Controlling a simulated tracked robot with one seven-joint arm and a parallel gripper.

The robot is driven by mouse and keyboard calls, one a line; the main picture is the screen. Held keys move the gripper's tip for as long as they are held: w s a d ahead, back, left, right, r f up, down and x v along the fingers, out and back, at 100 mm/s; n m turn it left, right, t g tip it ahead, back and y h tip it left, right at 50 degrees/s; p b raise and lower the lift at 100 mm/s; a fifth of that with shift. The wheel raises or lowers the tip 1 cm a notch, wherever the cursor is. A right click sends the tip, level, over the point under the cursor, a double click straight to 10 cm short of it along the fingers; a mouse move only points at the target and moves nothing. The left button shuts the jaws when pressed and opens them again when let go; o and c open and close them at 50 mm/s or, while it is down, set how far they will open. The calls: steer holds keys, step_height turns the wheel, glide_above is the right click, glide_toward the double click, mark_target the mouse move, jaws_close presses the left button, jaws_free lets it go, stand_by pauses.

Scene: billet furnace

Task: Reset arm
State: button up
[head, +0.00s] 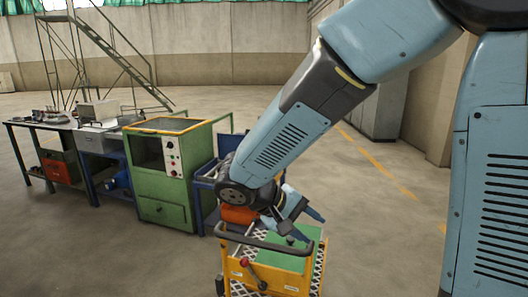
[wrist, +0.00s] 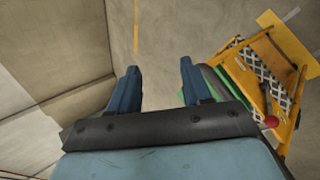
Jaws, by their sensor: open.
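My gripper (head: 310,227) is at the end of my blue arm, above the yellow cart (head: 262,279) in the head view. In the wrist view its two blue fingers (wrist: 160,88) stand wide apart with bare floor between them. The gripper is open and holds nothing. The cart has a green top (head: 283,252), a dark handle and a red-knobbed lever. In the wrist view the cart (wrist: 285,50) lies to the right of the fingers. Part of the cart is hidden by my arm in the head view.
A green cabinet (head: 174,208) with a control panel stands left of the cart. Workbenches (head: 42,126) and a metal stair (head: 100,45) are farther left. A blue trolley (head: 207,172) is behind my arm. Grey cabinets (head: 378,110) stand along the right wall. The floor at front left is clear.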

steer(key=s+d+r+m+t+y, duration=0.3)
steer(key=s+d+r+m+y, duration=0.1)
steer(key=s+d+r+y, duration=0.5)
steer(key=shift+s+d+r+m, duration=0.2)
steer(key=shift+d+r+m, duration=0.2)
steer(key=shift+d+r, duration=1.4)
steer(key=shift+d+f, duration=0.45)
steer(key=shift+f, duration=0.05)
steer(key=shift+c, duration=0.2)
stand_by(0.3)
